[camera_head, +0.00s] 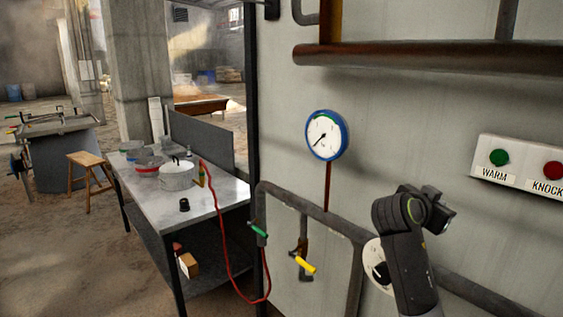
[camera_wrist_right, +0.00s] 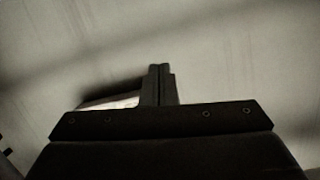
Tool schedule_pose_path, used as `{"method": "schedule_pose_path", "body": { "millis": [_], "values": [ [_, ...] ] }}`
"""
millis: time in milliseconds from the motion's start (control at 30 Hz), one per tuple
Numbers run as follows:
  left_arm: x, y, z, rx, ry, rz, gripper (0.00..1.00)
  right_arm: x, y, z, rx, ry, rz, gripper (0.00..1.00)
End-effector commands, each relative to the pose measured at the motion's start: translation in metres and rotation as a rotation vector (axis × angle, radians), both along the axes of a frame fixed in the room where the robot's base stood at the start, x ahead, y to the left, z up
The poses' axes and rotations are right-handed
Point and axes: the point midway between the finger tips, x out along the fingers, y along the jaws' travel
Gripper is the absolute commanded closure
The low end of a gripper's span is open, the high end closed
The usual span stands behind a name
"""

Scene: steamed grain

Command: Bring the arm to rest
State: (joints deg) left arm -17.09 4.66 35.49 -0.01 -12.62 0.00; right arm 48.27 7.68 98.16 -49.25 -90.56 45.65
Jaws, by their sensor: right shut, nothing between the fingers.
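My right arm (camera_head: 409,250) rises from the bottom right in the head view, in front of the grey wall, and bends at its top. Its fingertips cannot be made out there. In the right wrist view my right gripper (camera_wrist_right: 159,72) is shut, with its two dark fingers together and nothing between them. A pale wall surface lies beyond the fingers. A white patch shows just left of them, partly hidden by the gripper. My left arm and gripper are not in view.
Pipes (camera_head: 330,220), a yellow-handled valve (camera_head: 305,264) and a green-handled valve (camera_head: 259,230) are left of my arm. A gauge (camera_head: 326,135) is above. A button box (camera_head: 525,170) is at right. A table (camera_head: 222,190) with pots stands left, a red hose (camera_head: 221,235) hanging beside it.

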Motion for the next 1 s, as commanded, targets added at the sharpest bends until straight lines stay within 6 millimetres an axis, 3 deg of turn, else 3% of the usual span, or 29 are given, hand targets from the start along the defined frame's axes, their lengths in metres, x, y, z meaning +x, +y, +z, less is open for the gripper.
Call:
{"method": "schedule_pose_path", "body": {
  "millis": [33, 200, 367, 500, 733, 900, 1000],
  "values": [
    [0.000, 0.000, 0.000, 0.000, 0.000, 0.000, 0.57, -0.009, -0.004, -0.034, 0.005, 0.065, 0.026, 1.00],
    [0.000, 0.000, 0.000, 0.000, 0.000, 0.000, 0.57, -0.045, -0.011, -0.127, 0.022, 0.264, 0.134, 1.00],
    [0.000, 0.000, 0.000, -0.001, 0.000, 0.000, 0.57, -0.094, -0.014, -0.203, 0.043, 0.441, 0.242, 1.00],
    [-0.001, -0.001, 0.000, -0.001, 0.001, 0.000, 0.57, -0.147, -0.012, -0.259, 0.066, 0.582, 0.342, 1.00],
    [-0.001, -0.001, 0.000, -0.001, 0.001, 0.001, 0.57, -0.247, -0.002, -0.326, 0.116, 0.792, 0.516, 1.00],
    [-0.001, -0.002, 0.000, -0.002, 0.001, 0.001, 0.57, -0.317, 0.010, -0.352, 0.153, 0.909, 0.639, 1.00],
    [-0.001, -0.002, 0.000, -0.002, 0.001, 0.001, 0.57, -0.349, 0.016, -0.359, 0.171, 0.958, 0.696, 1.00]
  ]
}}
